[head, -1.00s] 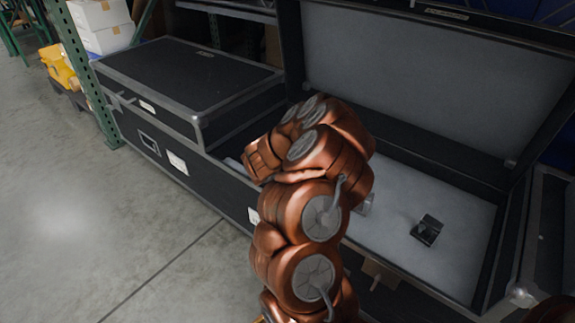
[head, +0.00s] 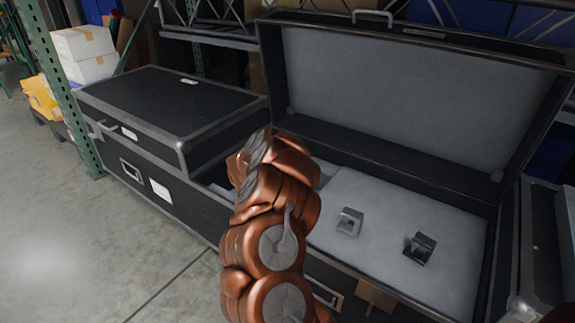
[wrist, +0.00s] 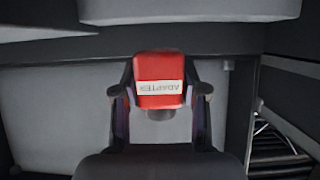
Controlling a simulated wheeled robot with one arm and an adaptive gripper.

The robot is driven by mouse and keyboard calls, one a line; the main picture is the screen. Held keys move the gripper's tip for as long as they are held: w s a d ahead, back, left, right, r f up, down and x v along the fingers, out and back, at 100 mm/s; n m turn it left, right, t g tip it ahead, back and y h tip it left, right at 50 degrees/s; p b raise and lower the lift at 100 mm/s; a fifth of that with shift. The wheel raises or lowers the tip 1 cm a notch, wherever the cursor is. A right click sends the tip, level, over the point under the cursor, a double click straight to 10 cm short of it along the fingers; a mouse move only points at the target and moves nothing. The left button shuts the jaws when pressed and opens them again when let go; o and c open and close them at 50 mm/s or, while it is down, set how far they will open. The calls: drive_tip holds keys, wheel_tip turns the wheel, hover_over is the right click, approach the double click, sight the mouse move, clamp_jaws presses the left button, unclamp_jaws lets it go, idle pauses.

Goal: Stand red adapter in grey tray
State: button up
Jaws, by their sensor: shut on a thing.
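A dark round part shows under the label. In the head view my copper-coloured arm reaches into the open black case, and it hides the gripper and the adapter. I cannot clearly make out the grey tray; a pale grey shape (wrist: 190,10) at the top of the wrist view is cut off by the frame.
The open case (head: 395,290) has a pale grey bed (head: 380,255). A light grey block (head: 349,222) and a dark block (head: 419,248) stand on it, right of my arm. The raised lid (head: 400,110) stands behind. A closed black case (head: 165,105) is at left.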

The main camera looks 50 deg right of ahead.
drive_tip(key=w+d+f+b, duration=0.4)
drive_tip(key=w, duration=0.1)
drive_tip(key=shift+d, duration=0.3)
idle(0.5)
drive_tip(key=shift+w, duration=0.1)
drive_tip(key=shift+f+p, duration=0.4)
drive_tip(key=shift+f, duration=0.2)
drive_tip(key=o, duration=1.2)
drive_tip(key=shift+r, duration=0.1)
